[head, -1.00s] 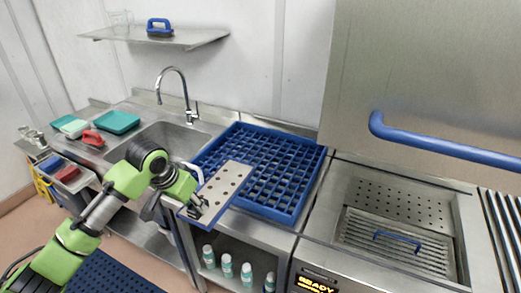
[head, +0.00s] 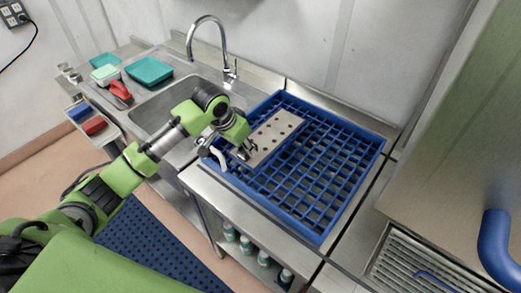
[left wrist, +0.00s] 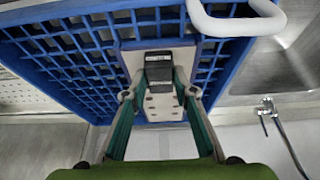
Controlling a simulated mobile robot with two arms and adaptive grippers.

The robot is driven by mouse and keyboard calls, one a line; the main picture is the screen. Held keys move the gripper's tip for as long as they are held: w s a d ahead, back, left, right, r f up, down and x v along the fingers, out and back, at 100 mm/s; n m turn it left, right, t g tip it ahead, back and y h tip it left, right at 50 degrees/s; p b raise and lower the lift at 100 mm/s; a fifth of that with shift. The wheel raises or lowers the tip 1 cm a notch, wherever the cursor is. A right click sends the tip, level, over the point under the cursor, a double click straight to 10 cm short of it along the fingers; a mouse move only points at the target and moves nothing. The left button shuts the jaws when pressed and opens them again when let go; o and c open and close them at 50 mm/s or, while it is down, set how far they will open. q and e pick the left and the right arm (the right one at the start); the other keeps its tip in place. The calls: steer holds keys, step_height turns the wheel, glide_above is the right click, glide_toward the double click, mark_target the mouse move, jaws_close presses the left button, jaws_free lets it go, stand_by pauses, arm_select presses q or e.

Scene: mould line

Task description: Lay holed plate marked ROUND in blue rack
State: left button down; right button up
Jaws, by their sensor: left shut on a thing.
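The holed plate (head: 275,135) is a pale flat strip with several round holes. It lies over the left part of the blue rack (head: 345,200), a square grid tray on the steel counter. I cannot tell whether it touches the grid. My left gripper (head: 244,150) is shut on the plate's near-left end, by the rack's left rim. In the left wrist view the plate (left wrist: 165,107) extends away between the fingers, with the blue rack (left wrist: 60,55) around it. A dark block with a small unreadable label (left wrist: 158,70) shows at the fingertips. My right gripper is not in view.
A sink (head: 165,103) with a tall tap (head: 230,50) lies left of the rack. A white curved handle (head: 217,158) stands close to my gripper. Teal trays (head: 149,70) sit at the far left. Most of the rack's grid is bare. A steel machine with a blue handle (head: 495,240) is at right.

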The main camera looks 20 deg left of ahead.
arm_select(q)
step_height(320, 180, down, 5)
steer(key=shift+r+p, duration=0.1)
steer(key=shift+p, duration=0.65)
steer(key=shift+f, duration=0.4)
steer(key=c, duration=1.6)
jaws_free()
steer(key=shift+c, duration=0.2)
steer(key=shift+s, duration=0.1)
steer(key=b+v, duration=0.2)
steer(key=v, duration=0.8)
steer(key=shift+r+b, duration=0.25)
steer(key=shift+b, duration=0.1)
steer(key=shift+v, duration=0.8)
steer(key=shift+s, duration=0.1)
